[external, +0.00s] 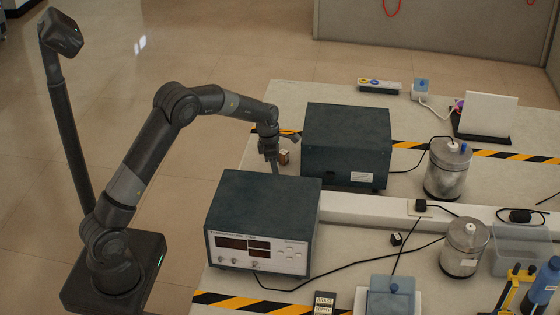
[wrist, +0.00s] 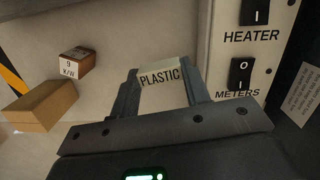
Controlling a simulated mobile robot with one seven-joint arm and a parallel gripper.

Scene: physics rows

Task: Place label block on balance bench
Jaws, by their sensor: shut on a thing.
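In the wrist view a small pale block (wrist: 161,77) reading "PLASTIC" sits between the two fingertips of my gripper (wrist: 160,84), which is shut on it. In the external view my gripper (external: 270,158) points down near the left edge of the grey bench (external: 420,104), in the gap between two dark instrument boxes. The held block is too small or hidden to make out there. I cannot tell which part of the bench the task calls the balance bench.
A wooden block (wrist: 76,62) marked "9 K/W" and a larger tan block (wrist: 42,106) lie left of my gripper. A panel with "HEATER" and "METERS" switches (wrist: 242,75) stands close on the right. The near instrument box (external: 262,222) and far box (external: 346,145) flank my gripper.

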